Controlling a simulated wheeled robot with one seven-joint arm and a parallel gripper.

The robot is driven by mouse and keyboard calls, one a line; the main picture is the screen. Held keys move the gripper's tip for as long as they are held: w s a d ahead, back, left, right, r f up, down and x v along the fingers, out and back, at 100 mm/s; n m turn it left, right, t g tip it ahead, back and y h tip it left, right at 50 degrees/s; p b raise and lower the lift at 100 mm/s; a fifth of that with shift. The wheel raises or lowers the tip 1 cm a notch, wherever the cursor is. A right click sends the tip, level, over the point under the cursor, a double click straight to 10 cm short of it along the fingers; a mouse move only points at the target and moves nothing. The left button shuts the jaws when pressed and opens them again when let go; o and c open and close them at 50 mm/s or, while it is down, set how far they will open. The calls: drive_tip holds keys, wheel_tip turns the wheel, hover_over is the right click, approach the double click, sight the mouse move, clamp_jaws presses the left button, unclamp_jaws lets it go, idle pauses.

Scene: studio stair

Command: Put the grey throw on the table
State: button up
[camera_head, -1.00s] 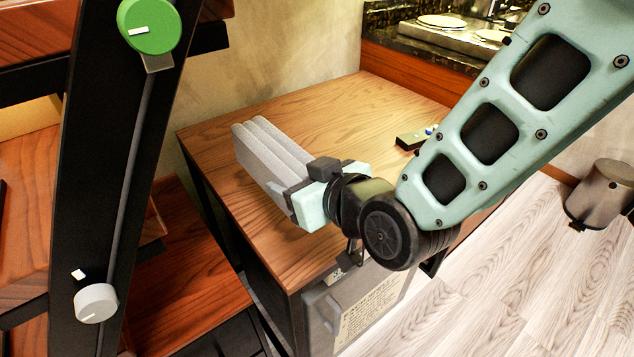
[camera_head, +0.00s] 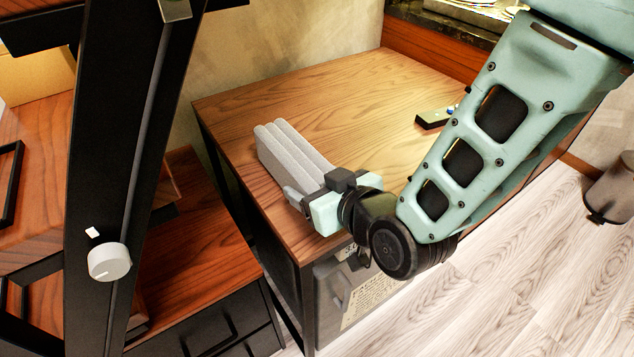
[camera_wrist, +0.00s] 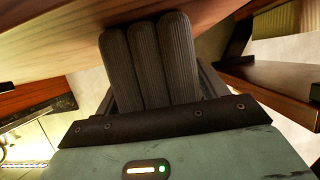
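The grey throw (camera_head: 290,152) is a folded, ribbed bundle of three rolls. In the head view it is at the left front part of the wooden table (camera_head: 330,100), over the tabletop. My gripper (camera_head: 308,190) is at its near end, with a finger on its side, and holds it. In the wrist view the throw (camera_wrist: 150,60) stands out from between the fingers, close to the wooden surface (camera_wrist: 60,45). I cannot tell whether its underside touches the tabletop. The far finger is mostly hidden.
A black stair frame (camera_head: 115,190) with a grey knob (camera_head: 109,262) stands at the left. A grey bin (camera_head: 612,188) is on the floor at right. The table's back is clear.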

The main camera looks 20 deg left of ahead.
drive_tip(key=shift+o, duration=0.5)
drive_tip(key=shift+r, duration=0.1)
drive_tip(key=shift+r, duration=0.2)
drive_tip(key=p+v, duration=0.1)
drive_tip(key=v, duration=0.5)
drive_tip(key=shift+s+d+r, duration=0.1)
drive_tip(key=shift+s+r, duration=0.05)
drive_tip(key=shift+r, duration=0.05)
drive_tip(key=p, duration=0.4)
drive_tip(key=shift+s+d+r, duration=0.15)
drive_tip(key=shift+d+r, duration=0.05)
drive_tip(key=shift+d, duration=0.05)
drive_tip(key=shift+f+p+v, duration=0.15)
drive_tip(key=shift+p+v, duration=1.05)
drive_tip(key=shift+p, duration=1.3)
drive_tip(key=shift+f+p+v, duration=0.1)
drive_tip(key=shift+p+v, duration=1.1)
drive_tip(key=shift+p, duration=1.25)
